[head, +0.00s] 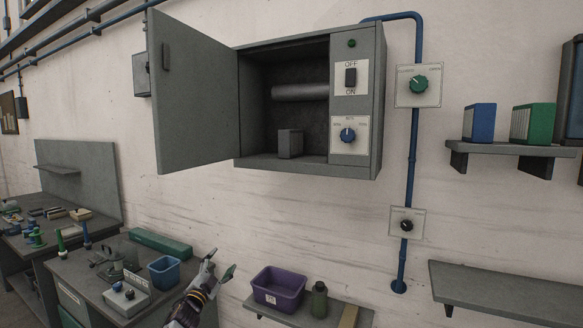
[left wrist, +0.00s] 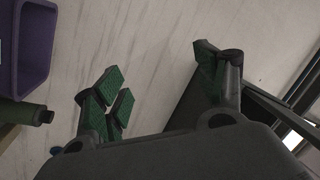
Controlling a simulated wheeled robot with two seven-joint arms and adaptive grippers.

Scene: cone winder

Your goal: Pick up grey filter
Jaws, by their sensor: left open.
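A small grey block that looks like the grey filter (head: 290,143) stands upright on the floor of the open wall cabinet (head: 250,163). The cabinet's door (head: 195,95) is swung open to the left. My left gripper (head: 218,268) is below the cabinet, in front of the wall, open and empty, well apart from the filter. In the left wrist view its green-padded fingers (left wrist: 160,90) are spread with only wall between them. The filter does not show in that view. My right gripper is not in view.
A purple bin (head: 278,290) and a green bottle (head: 319,300) stand on a low shelf right of my gripper. A blue bin (head: 164,272) sits on the bench at left. Blue and green filters (head: 479,122) (head: 533,123) stand on the right shelf.

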